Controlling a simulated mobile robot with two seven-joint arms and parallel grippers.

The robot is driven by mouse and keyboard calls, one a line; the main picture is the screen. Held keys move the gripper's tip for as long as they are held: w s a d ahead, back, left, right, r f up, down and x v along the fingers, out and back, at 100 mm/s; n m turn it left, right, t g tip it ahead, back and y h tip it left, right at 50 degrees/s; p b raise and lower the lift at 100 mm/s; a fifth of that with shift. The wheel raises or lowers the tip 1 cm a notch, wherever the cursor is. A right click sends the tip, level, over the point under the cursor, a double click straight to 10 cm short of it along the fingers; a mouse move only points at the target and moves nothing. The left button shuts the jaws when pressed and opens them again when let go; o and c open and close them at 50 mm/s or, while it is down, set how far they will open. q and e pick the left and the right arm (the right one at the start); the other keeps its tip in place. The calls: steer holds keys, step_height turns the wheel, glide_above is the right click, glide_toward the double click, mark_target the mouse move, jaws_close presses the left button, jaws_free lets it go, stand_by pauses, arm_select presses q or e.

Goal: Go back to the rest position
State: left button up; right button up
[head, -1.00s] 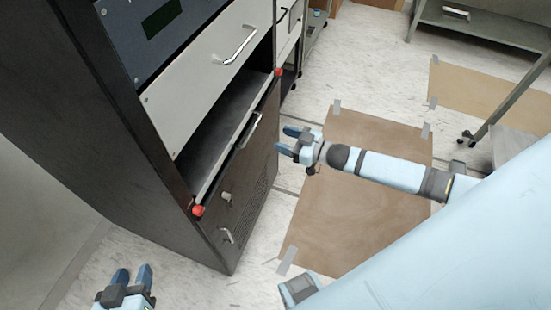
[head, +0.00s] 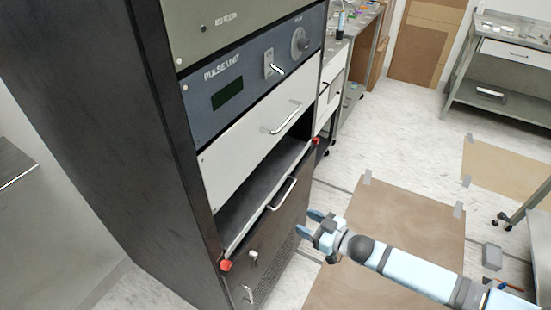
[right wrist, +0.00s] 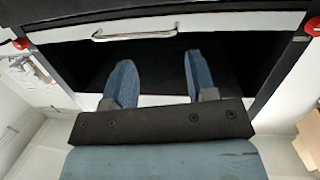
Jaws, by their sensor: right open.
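My right gripper (head: 310,222) is open and empty in the head view, held just right of the dark rack cabinet's lower front. In the right wrist view, its two blue fingers (right wrist: 158,82) stand apart with nothing between them. Beyond them are a metal handle (right wrist: 134,33) and a dark opening. My left gripper is out of the head view.
The tall cabinet (head: 130,150) carries a blue-grey panel marked Pulse Unit (head: 240,88), a pale drawer (head: 250,140) and an open slot with red knobs (head: 226,266) at its corners. Brown sheets (head: 410,220) are taped to the floor. A metal table (head: 500,90) stands at the back right.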

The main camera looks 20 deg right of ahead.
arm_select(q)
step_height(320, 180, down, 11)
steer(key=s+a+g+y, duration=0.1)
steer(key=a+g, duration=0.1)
arm_select(e)
steer(key=s+a+f+m+g+h, duration=0.2)
steer(key=s+a+m+h, duration=0.15)
steer(key=s, duration=0.55)
steer(key=s+a+f+m+g+h, duration=0.2)
steer(key=s+a, duration=0.2)
steer(key=s, duration=0.5)
arm_select(q)
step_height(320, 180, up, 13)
steer(key=p, duration=1.5)
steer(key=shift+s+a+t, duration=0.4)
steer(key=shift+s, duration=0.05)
arm_select(e)
step_height(320, 180, up, 13)
steer(key=n+t, duration=0.1)
steer(key=shift+s+d+r, duration=0.2)
steer(key=shift+d, duration=0.25)
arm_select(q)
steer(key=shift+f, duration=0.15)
